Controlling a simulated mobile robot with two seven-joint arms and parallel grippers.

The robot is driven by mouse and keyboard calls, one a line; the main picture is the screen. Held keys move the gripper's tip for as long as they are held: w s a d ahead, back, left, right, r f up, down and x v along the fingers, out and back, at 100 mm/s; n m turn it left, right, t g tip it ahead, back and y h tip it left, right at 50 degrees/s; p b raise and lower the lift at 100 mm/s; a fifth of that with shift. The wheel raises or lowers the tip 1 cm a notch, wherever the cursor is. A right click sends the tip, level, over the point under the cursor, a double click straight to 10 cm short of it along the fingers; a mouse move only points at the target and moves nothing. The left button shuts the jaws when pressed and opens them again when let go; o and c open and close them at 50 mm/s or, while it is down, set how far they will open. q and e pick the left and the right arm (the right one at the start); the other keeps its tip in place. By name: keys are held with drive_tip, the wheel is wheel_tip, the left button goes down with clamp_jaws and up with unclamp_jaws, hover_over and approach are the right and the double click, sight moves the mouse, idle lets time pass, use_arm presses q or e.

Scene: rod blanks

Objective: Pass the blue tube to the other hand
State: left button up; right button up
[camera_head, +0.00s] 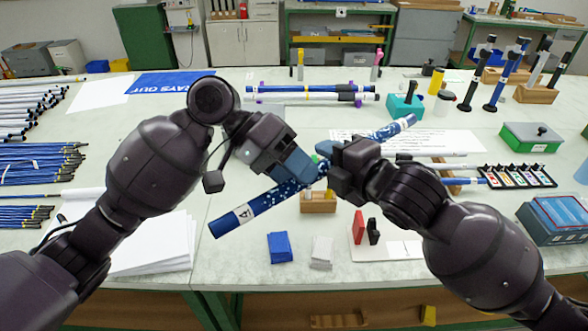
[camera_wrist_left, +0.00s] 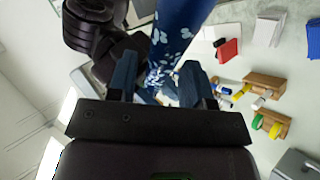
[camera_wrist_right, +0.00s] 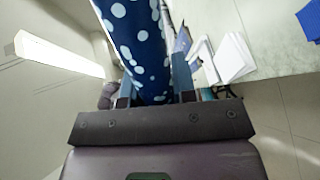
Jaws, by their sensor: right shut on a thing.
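The blue tube (camera_head: 262,202), dark blue with white spots and a white label near its lower left end, is held tilted above the table, its other end up at the right. My right gripper (camera_head: 331,164) is shut on its middle; in the right wrist view the tube (camera_wrist_right: 137,40) fills the space between the fingers (camera_wrist_right: 155,88). My left gripper (camera_head: 303,168) is at the tube just left of the right one. In the left wrist view the tube (camera_wrist_left: 178,30) runs between its spread fingers (camera_wrist_left: 160,78), with gaps at the sides.
Below are a small wooden block (camera_head: 318,203), a blue block (camera_head: 281,247), a grey-white block (camera_head: 321,252) and a white board (camera_head: 400,248) with red and black pieces. Blue rods (camera_head: 310,90) lie in holders behind. Papers and rods lie at the left.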

use_arm(q)
drive_tip(key=c, duration=0.7)
drive_tip(key=shift+c, duration=0.4)
use_arm(e)
drive_tip(key=o, duration=1)
drive_tip(key=v, duration=0.7)
drive_tip(key=shift+s+d+f+m+h, duration=2)
drive_tip(key=shift+d+f+m, duration=1.8)
drive_tip(key=shift+f, duration=2)
drive_tip(key=shift+s+d+f+m+h, duration=1.35)
drive_tip(key=shift+s+d+f+m, duration=1.45)
drive_tip(key=shift+f+m, duration=2.4)
drive_tip(key=shift+s+d+f+m+h, duration=1.95)
drive_tip(key=shift+d+f+m, duration=1.55)
drive_tip(key=shift+f, duration=2.9)
drive_tip(key=shift+s+a+y, duration=0.1)
drive_tip(key=shift+s+y, duration=0.15)
drive_tip(key=shift+y, duration=0.05)
